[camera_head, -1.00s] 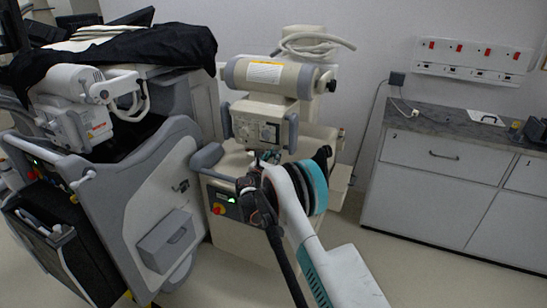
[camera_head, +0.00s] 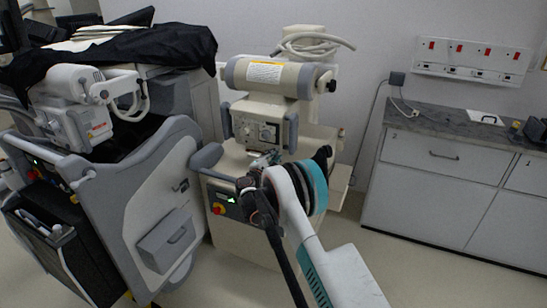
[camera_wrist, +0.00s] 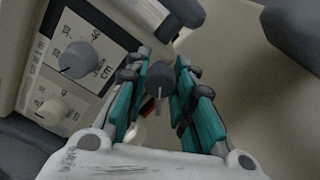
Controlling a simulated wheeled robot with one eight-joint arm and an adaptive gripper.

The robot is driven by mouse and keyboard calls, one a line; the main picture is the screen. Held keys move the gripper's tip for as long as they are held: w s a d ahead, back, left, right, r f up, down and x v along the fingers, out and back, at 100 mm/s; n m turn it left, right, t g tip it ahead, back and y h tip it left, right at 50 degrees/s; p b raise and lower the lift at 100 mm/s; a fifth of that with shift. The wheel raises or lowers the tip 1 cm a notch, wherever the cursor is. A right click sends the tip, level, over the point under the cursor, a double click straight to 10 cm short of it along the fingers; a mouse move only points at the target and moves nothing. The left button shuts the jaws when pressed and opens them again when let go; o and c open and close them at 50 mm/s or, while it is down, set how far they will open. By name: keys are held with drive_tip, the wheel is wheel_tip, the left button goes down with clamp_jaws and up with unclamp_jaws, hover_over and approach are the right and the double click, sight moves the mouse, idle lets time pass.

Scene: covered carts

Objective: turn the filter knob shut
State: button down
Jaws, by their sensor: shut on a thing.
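A dark round knob (camera_wrist: 160,76) with a pale pointer line stands between my fingertips in the wrist view. The line points down in the picture. My gripper (camera_wrist: 158,82) is shut on this knob, with a teal finger on each side of it. In the head view my gripper (camera_head: 264,160) is just below the front of the beige control box (camera_head: 256,132); the held knob cannot be made out there. No label shows on it. A larger dark dial (camera_wrist: 79,59) and a cream knob (camera_wrist: 52,111) sit on the printed panel to the left.
A grey handle (camera_head: 292,132) flanks the box on the right. A grey cart (camera_head: 150,205) with a black cover (camera_head: 150,50) stands close on the left. Open floor lies between my arm and the white cabinet (camera_head: 440,205).

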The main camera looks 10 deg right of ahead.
drive_tip(key=shift+m, duration=1.1)
drive_tip(key=c, duration=1.3)
unclamp_jaws()
drive_tip(key=shift+c, duration=0.2)
drive_tip(key=v, duration=1.2)
